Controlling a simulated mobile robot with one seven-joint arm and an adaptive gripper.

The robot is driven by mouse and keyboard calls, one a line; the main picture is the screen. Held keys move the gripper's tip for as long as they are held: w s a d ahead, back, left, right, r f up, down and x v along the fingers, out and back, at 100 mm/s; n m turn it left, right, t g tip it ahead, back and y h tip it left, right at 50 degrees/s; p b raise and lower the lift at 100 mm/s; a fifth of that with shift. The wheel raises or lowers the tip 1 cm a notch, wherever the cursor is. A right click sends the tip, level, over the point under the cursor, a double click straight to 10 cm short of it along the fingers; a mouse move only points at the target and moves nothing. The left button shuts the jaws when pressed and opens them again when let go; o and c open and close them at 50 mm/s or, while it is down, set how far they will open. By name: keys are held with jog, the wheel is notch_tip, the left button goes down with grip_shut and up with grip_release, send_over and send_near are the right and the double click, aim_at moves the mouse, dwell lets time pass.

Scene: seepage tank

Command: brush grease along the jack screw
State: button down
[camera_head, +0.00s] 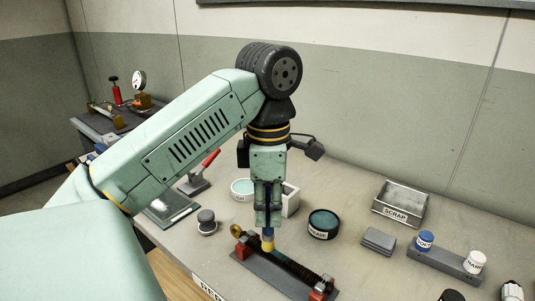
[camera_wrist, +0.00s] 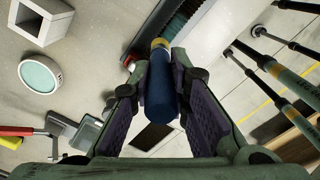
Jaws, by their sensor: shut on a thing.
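My gripper (camera_head: 268,218) is shut on a brush, which points down. In the wrist view the brush's blue handle (camera_wrist: 162,95) lies between the fingers, with a yellow ferrule (camera_wrist: 160,44) at its far end. The jack screw (camera_head: 297,270) is a dark threaded rod lying between red-marked end blocks on a grey base on the bench. The brush (camera_head: 268,241) is at the screw's left part; its bristle tip is hard to make out, so I cannot tell if it touches. A round tin of teal grease (camera_head: 323,223) stands open behind the screw.
A white-rimmed tub (camera_head: 242,187) and a grey knobbed piece (camera_head: 207,222) stand left of my gripper. The scrap tray (camera_head: 385,211), stacked grey plates (camera_head: 378,240) and a grey block (camera_head: 445,262) with blue and white capped pieces are right.

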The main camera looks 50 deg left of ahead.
jog(key=shift+d, duration=0.2)
jog(key=shift+w+d, duration=0.15)
jog(key=shift+d, duration=0.35)
jog(key=shift+w+d, duration=0.1)
jog(key=shift+d, duration=0.1)
jog(key=shift+w+d+b, duration=0.1)
jog(key=shift+d+b, duration=0.25)
jog(key=shift+d, duration=0.15)
jog(key=shift+w+d, duration=0.1)
jog(key=shift+d, duration=0.35)
dwell(0.3)
jog(key=shift+w+d, duration=0.1)
jog(key=shift+d, duration=0.25)
jog(key=shift+d, duration=0.15)
jog(key=shift+w+d+b, duration=0.15)
jog(key=shift+d+b, duration=0.25)
jog(key=shift+d, duration=0.2)
jog(key=shift+d+f, duration=0.1)
jog(key=shift+d, duration=0.05)
dwell(0.4)
